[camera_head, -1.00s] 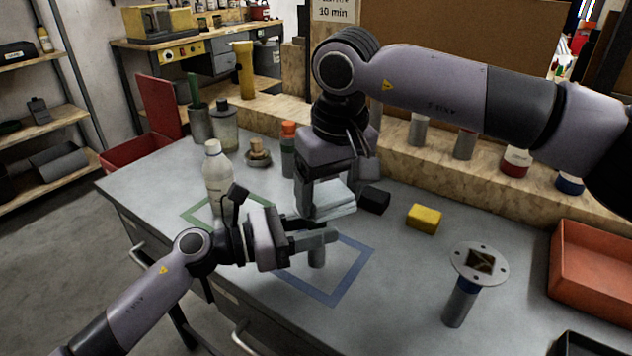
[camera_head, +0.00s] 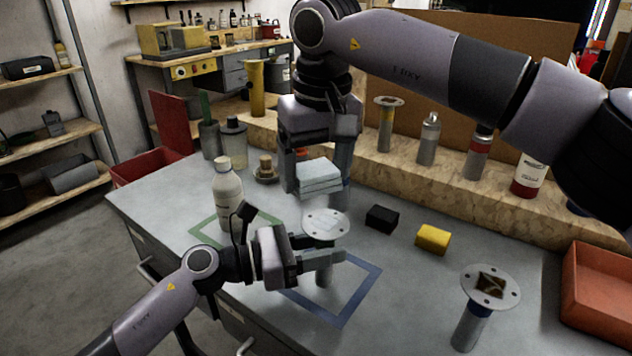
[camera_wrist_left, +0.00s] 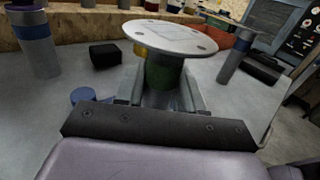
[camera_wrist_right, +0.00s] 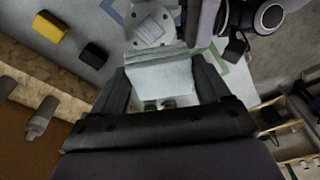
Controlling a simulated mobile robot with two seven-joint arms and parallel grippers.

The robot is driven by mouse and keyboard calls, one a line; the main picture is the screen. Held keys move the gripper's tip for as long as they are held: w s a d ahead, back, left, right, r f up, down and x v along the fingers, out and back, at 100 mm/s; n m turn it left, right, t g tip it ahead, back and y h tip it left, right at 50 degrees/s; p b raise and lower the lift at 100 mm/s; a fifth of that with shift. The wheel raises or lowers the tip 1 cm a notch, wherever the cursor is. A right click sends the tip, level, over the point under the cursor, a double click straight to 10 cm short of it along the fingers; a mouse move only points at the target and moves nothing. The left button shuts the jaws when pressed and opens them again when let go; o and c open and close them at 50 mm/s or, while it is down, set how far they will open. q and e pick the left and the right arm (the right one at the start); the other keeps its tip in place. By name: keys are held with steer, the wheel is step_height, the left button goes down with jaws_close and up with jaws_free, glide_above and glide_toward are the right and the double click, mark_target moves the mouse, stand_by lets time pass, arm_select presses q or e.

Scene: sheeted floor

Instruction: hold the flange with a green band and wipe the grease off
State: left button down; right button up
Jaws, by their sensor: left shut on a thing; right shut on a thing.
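The flange with a green band (camera_wrist_left: 165,75) stands upright between the fingers of my left gripper (camera_head: 322,258), which is shut on its stem. Its round disc (camera_head: 326,223) is on top, with a pale square at its middle and no dark patch visible. The green band shows just under the disc in the left wrist view. My right gripper (camera_head: 318,168) is shut on a folded pale-blue cloth (camera_head: 319,182), held above and behind the disc, apart from it. The cloth also shows in the right wrist view (camera_wrist_right: 160,78).
A blue-banded flange (camera_head: 472,325) with a dark brown patch stands at the right. A black block (camera_head: 382,219) and yellow block (camera_head: 433,239) lie behind. A white bottle (camera_head: 228,195) stands left by the green outline. A blue outline (camera_head: 350,310) lies below my left gripper. A red bin (camera_head: 598,300) is far right.

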steer(key=shift+r, duration=1.15)
arm_select(q)
steer(key=c, duration=0.6)
jaws_free()
steer(key=shift+a, duration=0.3)
steer(key=v, duration=1.1)
steer(key=shift+s+a, duration=0.1)
steer(key=shift+a, duration=0.15)
